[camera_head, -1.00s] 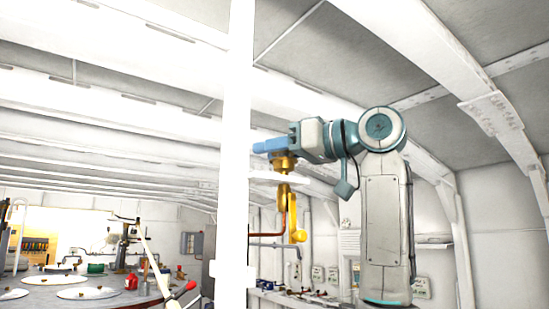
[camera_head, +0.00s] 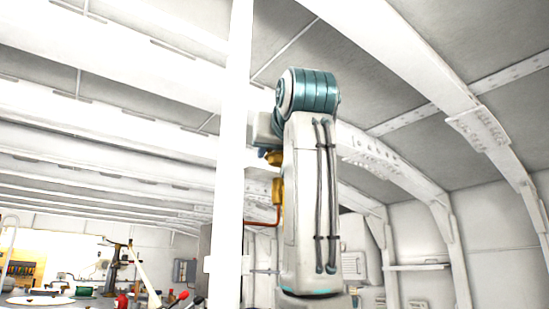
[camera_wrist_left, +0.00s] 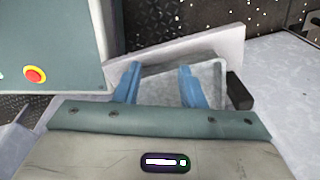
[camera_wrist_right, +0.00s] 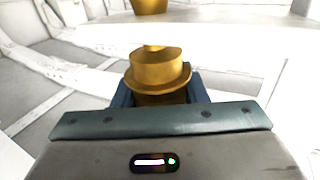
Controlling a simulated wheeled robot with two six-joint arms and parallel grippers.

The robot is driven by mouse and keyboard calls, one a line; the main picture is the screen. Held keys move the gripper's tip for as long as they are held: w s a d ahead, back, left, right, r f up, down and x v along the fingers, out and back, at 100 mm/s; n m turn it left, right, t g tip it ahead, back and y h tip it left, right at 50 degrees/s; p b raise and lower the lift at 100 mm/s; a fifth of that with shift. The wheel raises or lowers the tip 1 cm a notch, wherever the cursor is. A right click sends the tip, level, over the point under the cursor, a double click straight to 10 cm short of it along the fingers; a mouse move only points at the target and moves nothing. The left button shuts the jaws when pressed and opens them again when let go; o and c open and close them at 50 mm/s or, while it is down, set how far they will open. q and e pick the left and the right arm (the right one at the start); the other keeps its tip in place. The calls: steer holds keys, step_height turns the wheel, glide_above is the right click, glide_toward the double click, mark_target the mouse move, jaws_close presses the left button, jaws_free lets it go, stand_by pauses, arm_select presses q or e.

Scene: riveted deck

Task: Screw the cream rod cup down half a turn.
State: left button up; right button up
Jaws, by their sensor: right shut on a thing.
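My right gripper (camera_wrist_right: 160,90) is shut on a gold-coloured, flanged round cup (camera_wrist_right: 158,70), seen between its blue fingers in the right wrist view. No cream colour shows on it. In the head view, gold parts (camera_head: 278,190) show beside my upright right arm, which hides most of the gripper and the cup. My left gripper (camera_wrist_left: 160,80) is open and empty, its two blue fingers apart in the left wrist view.
A white pole (camera_head: 232,150) stands just left of my right arm. A bench with tools (camera_head: 60,300) lies low at the left. In the left wrist view, a grey-green box with a red button (camera_wrist_left: 35,74) and a pale slanted panel (camera_wrist_left: 222,48) are close to the fingers.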

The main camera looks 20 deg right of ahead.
steer(key=shift+d+r+m+h, duration=0.1)
steer(key=shift+m+h, duration=0.4)
steer(key=shift+h, duration=0.3)
steer(key=shift+h+b, duration=0.3)
steer(key=o, duration=1)
steer(key=shift+s, duration=0.1)
steer(key=shift+s+b, duration=0.25)
steer(key=shift+b, duration=0.1)
steer(key=b+v, duration=0.4)
steer(key=v, duration=0.6)
steer(key=shift+r, duration=0.1)
